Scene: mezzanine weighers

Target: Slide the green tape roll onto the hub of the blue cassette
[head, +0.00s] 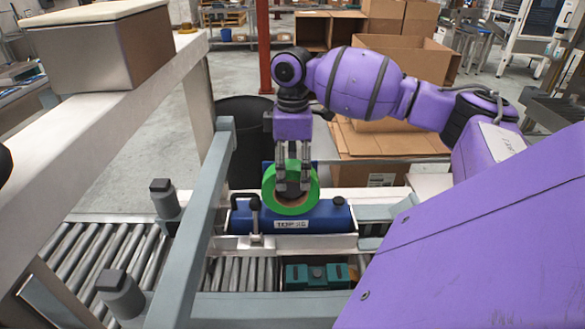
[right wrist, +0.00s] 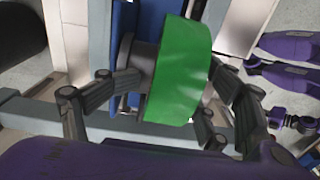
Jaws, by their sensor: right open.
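The green tape roll (head: 290,211) stands on edge at the blue cassette (head: 326,219), its open face towards the head camera. In the right wrist view the roll (right wrist: 182,75) sits against a grey round hub part (right wrist: 143,66) beside the blue body (right wrist: 122,40). How far the roll is on the hub cannot be told. My right gripper (head: 293,187) points down at the roll, with its jaws open. In the right wrist view its fingers (right wrist: 165,88) stand on both sides of the roll. My left gripper is out of view.
A black-knobbed lever (head: 254,205) stands at the cassette's left. A roller conveyor (head: 110,250) and a teal block (head: 316,275) are in front. Cardboard boxes (head: 400,60) stand behind.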

